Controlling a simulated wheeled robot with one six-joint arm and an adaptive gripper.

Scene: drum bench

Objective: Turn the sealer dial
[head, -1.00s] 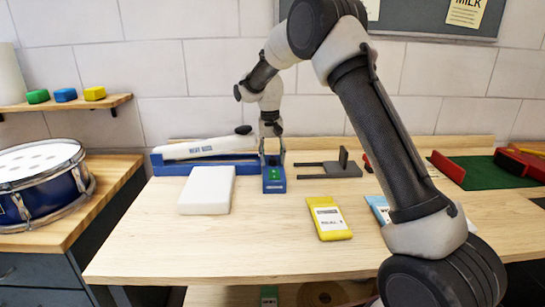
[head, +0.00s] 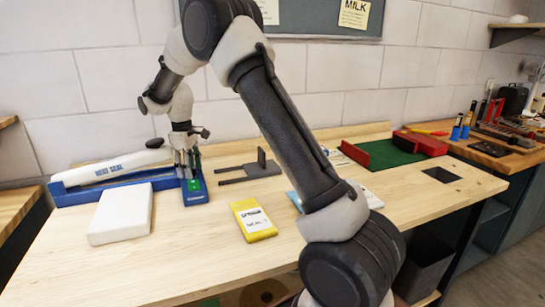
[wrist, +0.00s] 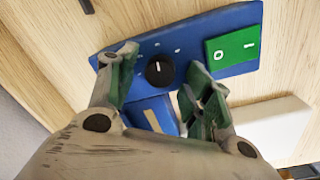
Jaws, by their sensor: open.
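The heat sealer has a long white arm (head: 112,166) over a blue base and a blue control panel (head: 197,197) at its right end. In the wrist view the panel (wrist: 237,25) bears a round black dial (wrist: 160,71) with a white pointer line facing the picture's top, and small marks around it. A green rocker switch (wrist: 231,48) marked 0 and I sits right of the dial. My gripper (head: 186,172) is over the panel. In the wrist view my gripper (wrist: 161,65) is open, one finger on either side of the dial; contact cannot be told.
A white block (head: 121,214) lies in front of the sealer. A yellow packet (head: 253,220) and a dark forked stand (head: 250,171) are to the right. A green mat with red walls (head: 390,152) is farther right. Bare wood shows at the table's front.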

